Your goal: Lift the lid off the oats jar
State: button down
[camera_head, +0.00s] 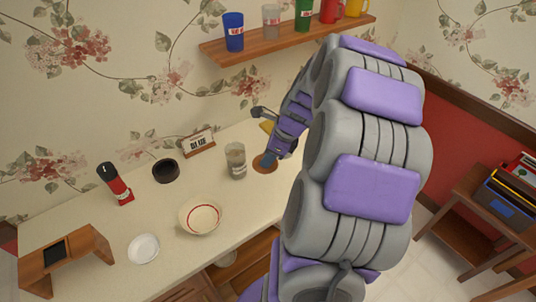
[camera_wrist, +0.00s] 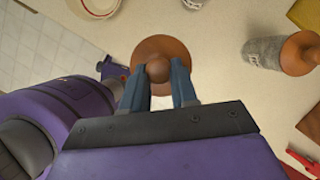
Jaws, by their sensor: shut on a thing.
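A round brown lid (camera_head: 263,167) with a knob shows low over the counter, just right of the clear jar (camera_head: 236,161). The jar carries a label and has greyish contents. In the wrist view the lid (camera_wrist: 138,52) is below my gripper (camera_wrist: 158,78), whose two blue-grey fingers are shut on the lid's knob (camera_wrist: 156,70). The jar (camera_wrist: 262,53) stands apart to the right there, with a brown end I cannot make out. My gripper (camera_head: 267,158) hides part of the lid in the head view. I cannot tell whether the lid touches the counter.
A white bowl with a red ring (camera_head: 200,218), a white plate (camera_head: 144,249), a red bottle (camera_head: 116,185), a dark round dish (camera_head: 166,171) and a small sign (camera_head: 199,143) stand on the counter (camera_head: 80,215). A wall shelf (camera_head: 270,45) with several cups hangs above.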

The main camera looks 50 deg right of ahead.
jog(key=shift+r+p, duration=1.35)
jog(key=shift+r, duration=0.2)
